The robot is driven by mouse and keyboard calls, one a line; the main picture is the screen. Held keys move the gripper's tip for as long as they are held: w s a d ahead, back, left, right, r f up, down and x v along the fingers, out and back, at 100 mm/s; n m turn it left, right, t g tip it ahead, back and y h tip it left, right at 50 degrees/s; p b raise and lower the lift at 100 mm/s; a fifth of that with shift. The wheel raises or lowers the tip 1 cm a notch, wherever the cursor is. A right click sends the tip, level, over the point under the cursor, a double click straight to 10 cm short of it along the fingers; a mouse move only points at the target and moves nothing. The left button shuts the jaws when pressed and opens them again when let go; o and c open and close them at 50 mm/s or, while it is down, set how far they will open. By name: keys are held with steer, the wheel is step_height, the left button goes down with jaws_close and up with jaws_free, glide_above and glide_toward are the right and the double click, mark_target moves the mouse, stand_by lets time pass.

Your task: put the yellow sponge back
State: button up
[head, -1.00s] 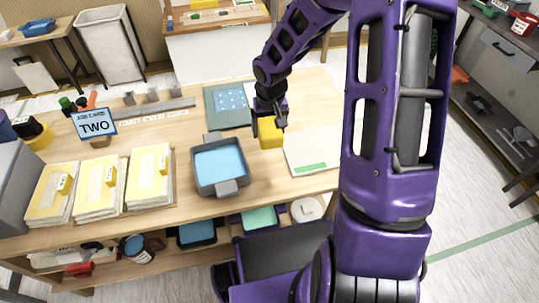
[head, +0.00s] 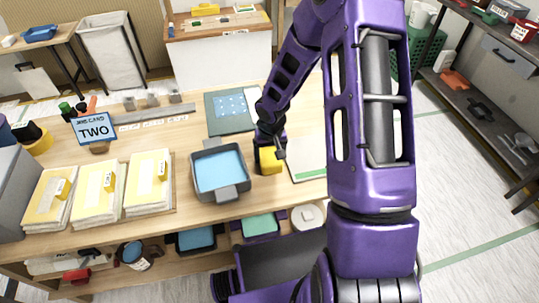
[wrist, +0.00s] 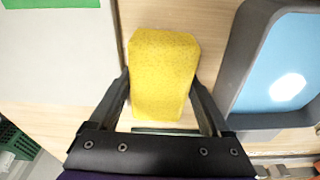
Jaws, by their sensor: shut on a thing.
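The yellow sponge (head: 270,160) is between the fingers of my gripper (head: 268,148), just right of the grey tray with blue liquid (head: 220,172) on the wooden table. In the wrist view, the sponge (wrist: 163,75) sits between the two dark fingers of my gripper (wrist: 165,95), which are shut on its sides. It is low over the bare wood; I cannot tell whether it touches the table. The tray's rim (wrist: 232,60) stands to the right in the wrist view, apart from the sponge.
A white board with a green strip (head: 308,172) lies right of the sponge, partly behind my arm. A dark green mat (head: 230,125) lies behind. Paper stacks (head: 98,200) and a blue job card reading TWO (head: 94,128) are at the left. Bare wood lies between tray and board.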

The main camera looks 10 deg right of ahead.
steer(key=shift+f, duration=0.25)
steer(key=o, duration=1.2)
steer(key=shift+r, duration=0.1)
